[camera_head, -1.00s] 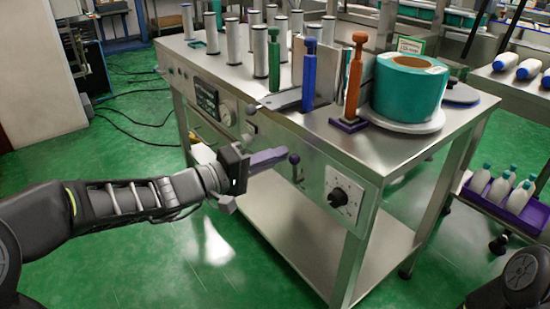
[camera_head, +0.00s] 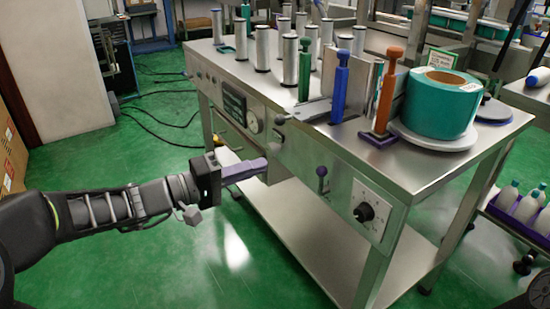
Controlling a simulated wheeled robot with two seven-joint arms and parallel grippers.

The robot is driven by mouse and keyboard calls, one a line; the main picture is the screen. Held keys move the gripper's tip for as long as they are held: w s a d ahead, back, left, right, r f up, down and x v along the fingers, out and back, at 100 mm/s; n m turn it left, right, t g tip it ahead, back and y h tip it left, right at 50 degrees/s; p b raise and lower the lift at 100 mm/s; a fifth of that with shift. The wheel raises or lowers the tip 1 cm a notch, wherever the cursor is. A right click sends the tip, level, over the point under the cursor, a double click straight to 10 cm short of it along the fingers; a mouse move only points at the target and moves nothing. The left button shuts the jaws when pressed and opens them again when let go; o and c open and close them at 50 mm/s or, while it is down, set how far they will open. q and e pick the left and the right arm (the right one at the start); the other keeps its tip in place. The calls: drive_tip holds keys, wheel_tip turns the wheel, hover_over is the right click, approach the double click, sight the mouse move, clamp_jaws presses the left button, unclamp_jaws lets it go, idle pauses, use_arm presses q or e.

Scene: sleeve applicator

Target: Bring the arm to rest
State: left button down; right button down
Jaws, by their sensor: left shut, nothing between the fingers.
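My left arm comes in from the left side of the head view, stretched roughly level above the green floor. My left gripper (camera_head: 245,171) points right, at the front of the steel machine table (camera_head: 325,172), below its top edge. The gripper is shut and holds nothing. Its tip is near the front panel; I cannot tell whether it touches. My right gripper is out of view; only a bit of my right arm shows at the lower right corner.
A teal label roll (camera_head: 440,103) lies on a white disc on the table. Green (camera_head: 304,70), blue (camera_head: 340,88) and orange (camera_head: 386,90) posts stand beside it, with several metal rollers behind. A knob (camera_head: 364,211) and small lever (camera_head: 321,180) stick out in front. Open green floor (camera_head: 120,270) lies left.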

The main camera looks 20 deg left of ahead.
use_arm(q)
drive_tip(key=shift+s+a, duration=0.4)
drive_tip(key=shift+s, duration=0.05)
